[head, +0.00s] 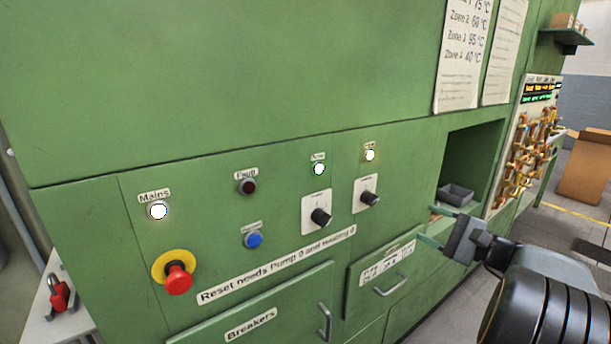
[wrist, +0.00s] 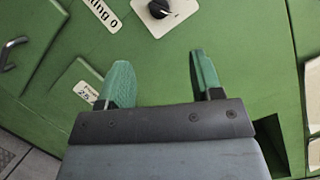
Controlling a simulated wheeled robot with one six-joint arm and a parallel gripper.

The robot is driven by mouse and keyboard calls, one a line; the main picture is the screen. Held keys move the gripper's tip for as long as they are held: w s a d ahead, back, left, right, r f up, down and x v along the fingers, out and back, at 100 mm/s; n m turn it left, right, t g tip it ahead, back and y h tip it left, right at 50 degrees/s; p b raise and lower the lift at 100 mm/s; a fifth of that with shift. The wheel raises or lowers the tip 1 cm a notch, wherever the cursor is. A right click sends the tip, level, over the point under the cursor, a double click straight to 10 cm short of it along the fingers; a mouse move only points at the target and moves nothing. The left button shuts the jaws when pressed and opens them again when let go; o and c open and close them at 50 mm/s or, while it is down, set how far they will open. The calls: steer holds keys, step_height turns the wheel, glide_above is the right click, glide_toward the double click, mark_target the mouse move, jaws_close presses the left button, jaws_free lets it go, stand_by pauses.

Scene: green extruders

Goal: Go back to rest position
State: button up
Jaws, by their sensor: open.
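My gripper (head: 436,226) is at the right in the head view, in front of the green machine (head: 190,90), below the open recess. In the wrist view its two green fingers (wrist: 160,82) are spread apart with nothing between them. Past the fingers, the wrist view shows the green panel and a black rotary knob (wrist: 159,8) on a white plate. My gripper looks apart from the panel, though the exact gap is hard to judge.
The panel carries a red emergency stop (head: 178,278), a blue button (head: 253,240) and two knobs (head: 321,217). A drawer handle (head: 390,287) and a breaker door handle (head: 325,322) stick out. A grey bin (head: 456,195) sits in the recess. Floor at right (head: 590,220) looks partly free.

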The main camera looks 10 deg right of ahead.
steer(key=s+a+f+n+g+h+p, duration=0.1)
steer(key=s+a+f+g+h, duration=0.3)
steer(key=f, duration=0.3)
steer(key=s+a+f+n+g+h+p, duration=0.1)
steer(key=s+a+f+g+h, duration=0.1)
steer(key=a+f+g, duration=0.4)
steer(key=s+a+r+n+h+p, duration=0.2)
steer(key=s+a+n+h, duration=0.1)
steer(key=a+n, duration=0.2)
steer(key=s+a+r+n+h+p, duration=0.2)
steer(key=a+n, duration=0.3)
steer(key=n, duration=0.3)
steer(key=shift+s+r+g+h+p, duration=0.25)
steer(key=shift+s+g+h+p, duration=0.15)
steer(key=shift+s+h+p, duration=0.3)
steer(key=shift+a, duration=0.1)
